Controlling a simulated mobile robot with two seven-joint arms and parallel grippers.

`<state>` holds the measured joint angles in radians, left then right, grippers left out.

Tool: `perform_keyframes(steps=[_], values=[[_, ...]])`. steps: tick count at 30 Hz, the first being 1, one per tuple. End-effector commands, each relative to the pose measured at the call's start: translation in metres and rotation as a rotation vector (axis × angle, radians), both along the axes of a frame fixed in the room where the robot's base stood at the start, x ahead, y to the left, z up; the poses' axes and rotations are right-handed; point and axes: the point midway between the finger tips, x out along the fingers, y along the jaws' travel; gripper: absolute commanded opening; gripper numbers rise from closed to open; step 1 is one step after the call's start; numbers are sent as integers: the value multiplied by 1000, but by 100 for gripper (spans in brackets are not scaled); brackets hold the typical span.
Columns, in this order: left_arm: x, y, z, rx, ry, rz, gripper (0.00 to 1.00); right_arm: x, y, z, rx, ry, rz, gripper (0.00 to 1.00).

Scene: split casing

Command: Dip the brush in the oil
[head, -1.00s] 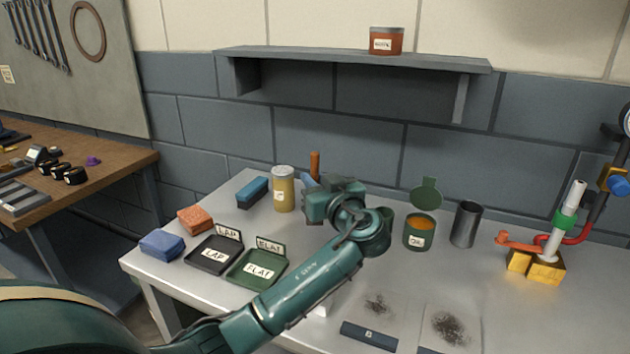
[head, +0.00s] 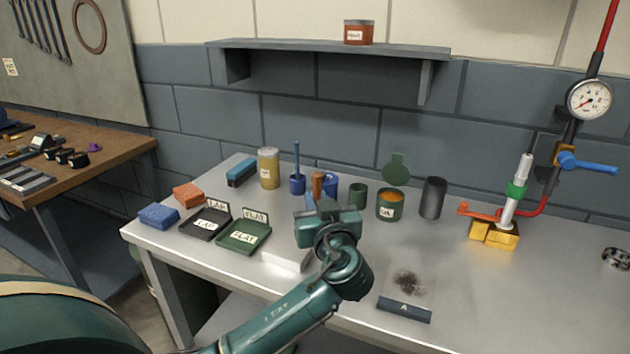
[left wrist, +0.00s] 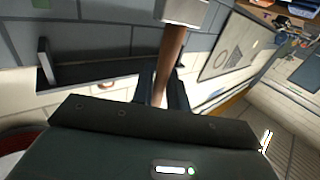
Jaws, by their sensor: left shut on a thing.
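In the left wrist view the brown handle (left wrist: 168,65) runs between the fingers to a pale grey part (left wrist: 186,10); the bristles are not visible. The brush is apart from the tin. My right gripper is not in view.
A small green cup (head: 358,195) and blue cups (head: 297,186) stand behind the gripper. A dark cylinder (head: 432,198) is right of the oil tin. Trays (head: 243,237) lie left. A gauge stand (head: 495,234) is at right.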

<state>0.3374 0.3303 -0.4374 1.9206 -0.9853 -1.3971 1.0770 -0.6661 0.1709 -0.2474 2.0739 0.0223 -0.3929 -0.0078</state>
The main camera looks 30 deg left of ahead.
Motion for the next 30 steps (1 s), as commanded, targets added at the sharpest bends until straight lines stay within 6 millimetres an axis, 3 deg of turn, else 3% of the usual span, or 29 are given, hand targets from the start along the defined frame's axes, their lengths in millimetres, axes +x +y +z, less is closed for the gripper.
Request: perform_keyframes(steps=[10, 21, 30], values=[[-83, -69, -53, 1, 5, -458, 0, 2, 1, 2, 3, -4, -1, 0], [-143, -121, -92, -2, 3, -805, 0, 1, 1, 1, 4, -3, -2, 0], [-137, -121, -88, -11, -3, -792, 0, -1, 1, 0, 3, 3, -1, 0]])
